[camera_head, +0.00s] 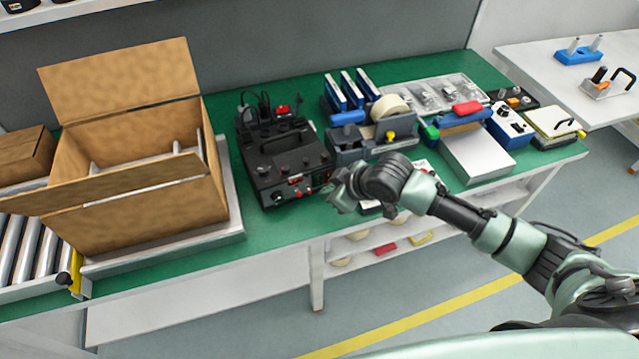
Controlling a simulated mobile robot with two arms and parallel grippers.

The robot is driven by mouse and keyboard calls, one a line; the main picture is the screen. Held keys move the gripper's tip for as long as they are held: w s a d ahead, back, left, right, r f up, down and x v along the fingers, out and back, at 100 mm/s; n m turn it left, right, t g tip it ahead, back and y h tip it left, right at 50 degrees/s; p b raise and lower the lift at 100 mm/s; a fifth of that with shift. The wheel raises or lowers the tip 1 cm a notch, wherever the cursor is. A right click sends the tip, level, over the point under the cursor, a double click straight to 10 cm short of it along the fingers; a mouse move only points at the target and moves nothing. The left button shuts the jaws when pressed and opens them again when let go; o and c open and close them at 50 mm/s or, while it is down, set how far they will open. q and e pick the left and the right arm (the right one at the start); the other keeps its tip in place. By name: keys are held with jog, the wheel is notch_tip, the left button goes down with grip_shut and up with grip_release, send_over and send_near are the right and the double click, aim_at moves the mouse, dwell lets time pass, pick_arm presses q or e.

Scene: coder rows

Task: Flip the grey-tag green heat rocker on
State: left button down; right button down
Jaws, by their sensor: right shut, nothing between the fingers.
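A black coder machine (277,156) with a handle on top stands on the green bench top. Its front carries small red and light-coloured controls. I cannot make out a green rocker or a grey tag among them at this size. My right gripper (338,191) is shut and empty, at the machine's front right corner. Whether it touches the machine cannot be told. My right arm comes in from the lower right, and the gripper and wrist hide part of the bench edge there. My left gripper is not in view.
An open cardboard box (135,205) stands left of the machine, by a roller conveyor (22,250). A tape dispenser (385,135), a sealer with a pale plate (478,158) and a blue control box (510,126) crowd the right. Bare green bench (270,230) lies in front of the machine.

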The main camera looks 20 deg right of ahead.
jog(key=shift+w, duration=0.2)
dwell(0.6)
jog(key=shift+w+a, duration=0.1)
jog(key=shift+w+f, duration=0.1)
jog(key=shift+w+p, duration=0.3)
jog(key=shift+w, duration=0.05)
dwell(0.6)
jog(key=shift+s+p, duration=0.8)
jog(key=shift+p, duration=0.05)
